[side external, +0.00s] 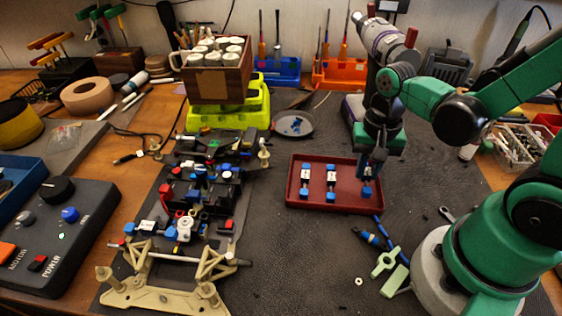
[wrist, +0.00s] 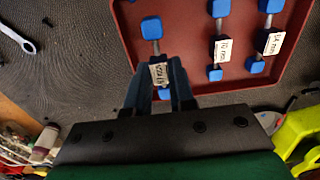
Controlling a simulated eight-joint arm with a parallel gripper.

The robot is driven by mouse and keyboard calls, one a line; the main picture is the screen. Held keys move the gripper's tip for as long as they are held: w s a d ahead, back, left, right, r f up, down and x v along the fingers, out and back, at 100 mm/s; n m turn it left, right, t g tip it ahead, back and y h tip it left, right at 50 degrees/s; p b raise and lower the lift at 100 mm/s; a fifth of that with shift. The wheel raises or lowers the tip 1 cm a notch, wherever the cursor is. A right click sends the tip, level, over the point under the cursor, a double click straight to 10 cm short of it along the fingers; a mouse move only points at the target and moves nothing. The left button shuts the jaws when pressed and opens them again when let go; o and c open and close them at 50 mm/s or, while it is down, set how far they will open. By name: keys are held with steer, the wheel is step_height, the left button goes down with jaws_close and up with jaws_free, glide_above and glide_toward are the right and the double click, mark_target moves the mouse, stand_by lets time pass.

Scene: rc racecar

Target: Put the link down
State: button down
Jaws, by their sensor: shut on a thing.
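A link with blue ends, a metal rod and a white label (wrist: 158,74) is between the fingers of my gripper (wrist: 160,90) in the wrist view. In the side view my gripper (side external: 372,178) points down at the right end of the red tray (side external: 328,208), and the held link's blue end (side external: 367,191) shows below the fingers. The gripper is shut on this link. It is at or just above the tray floor; I cannot tell if it touches. Two similar links, one in the middle (side external: 331,183) and one at the left (side external: 305,181), lie in the tray.
A partly built car chassis (side external: 190,205) stands left of the tray. A small round dish (side external: 292,124) is behind it. A blue screwdriver (side external: 370,238) and pale green parts (side external: 385,262) lie in front. A wrench (wrist: 18,36) lies outside the tray. Dark mat between chassis and tray is mostly clear.

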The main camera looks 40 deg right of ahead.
mark_target(367, 172)
steer(key=shift+f, duration=0.9)
steer(key=shift+f, duration=0.15)
steer(key=c, duration=1)
jaws_free()
steer(key=shift+c, duration=0.2)
step_height(367, 172, up, 12)
steer(key=w+a+n+t, duration=0.1)
steer(key=n+t, duration=0.1)
steer(key=n, duration=0.1)
steer(key=w+a+n+t, duration=0.1)
steer(key=w+n+t, duration=0.1)
steer(key=n, duration=0.1)
steer(key=w+a+n+t, duration=0.1)
steer(key=n+t, duration=0.2)
steer(key=shift+w+r, duration=0.25)
steer(key=shift+w, duration=0.1)
